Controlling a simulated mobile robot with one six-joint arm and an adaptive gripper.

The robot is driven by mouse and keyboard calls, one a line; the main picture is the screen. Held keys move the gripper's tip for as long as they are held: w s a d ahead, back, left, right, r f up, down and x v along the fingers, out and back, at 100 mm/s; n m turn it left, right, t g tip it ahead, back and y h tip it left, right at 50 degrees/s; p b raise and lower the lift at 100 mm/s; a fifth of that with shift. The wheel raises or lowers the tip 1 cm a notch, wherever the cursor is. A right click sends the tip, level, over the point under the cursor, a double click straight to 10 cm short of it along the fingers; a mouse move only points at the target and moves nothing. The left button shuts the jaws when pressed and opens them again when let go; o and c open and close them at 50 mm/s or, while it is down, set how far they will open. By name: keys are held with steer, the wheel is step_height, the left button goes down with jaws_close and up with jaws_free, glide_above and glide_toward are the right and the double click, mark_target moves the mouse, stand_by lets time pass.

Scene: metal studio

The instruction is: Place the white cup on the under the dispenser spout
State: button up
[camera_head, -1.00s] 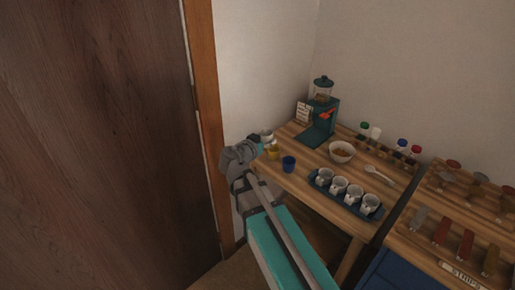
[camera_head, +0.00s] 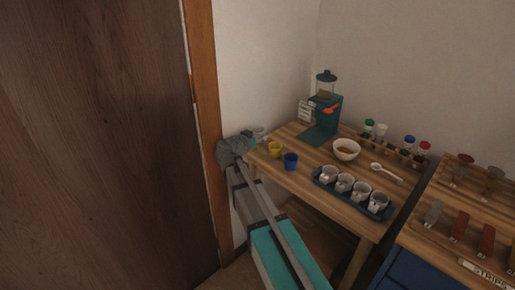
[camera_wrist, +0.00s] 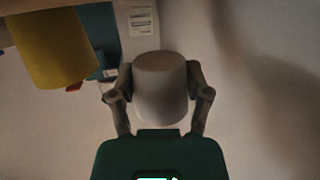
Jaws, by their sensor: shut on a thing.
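My gripper (camera_wrist: 160,88) is shut on the white cup (camera_wrist: 160,98), with one finger on each side. In the head view my gripper (camera_head: 259,136) is at the table's far left corner, left of and behind the yellow cup; the held cup is hard to make out there. The teal dispenser (camera_head: 322,118), with a clear hopper and an orange-red part at its front, stands at the back of the table, right of my gripper. Part of its teal body shows at the top left of the wrist view (camera_wrist: 95,25). The spout is too small to tell.
A yellow cup (camera_head: 275,149) and a blue cup (camera_head: 291,161) stand near the left edge. A bowl (camera_head: 346,149), spoon (camera_head: 386,171), tray (camera_head: 350,205) of several white cups and a jar rack (camera_head: 398,152) lie right. The wall is close behind my gripper.

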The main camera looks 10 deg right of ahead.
mark_target(257, 147)
steer(key=shift+w+f, duration=0.1)
stand_by(0.3)
steer(key=shift+w+f+b, duration=0.45)
steer(key=shift+f+b, duration=1.35)
steer(key=shift+f, duration=0.05)
steer(key=shift+f, duration=0.15)
steer(key=o, duration=0.8)
steer(key=p+v, duration=0.1)
steer(key=v, duration=0.6)
steer(key=p+v, duration=0.1)
steer(key=v, duration=0.6)
steer(key=shift+w+a+r+p, duration=0.1)
steer(key=shift+w+r+p, duration=0.15)
steer(key=shift+p, duration=0.1)
steer(key=shift+s, duration=0.1)
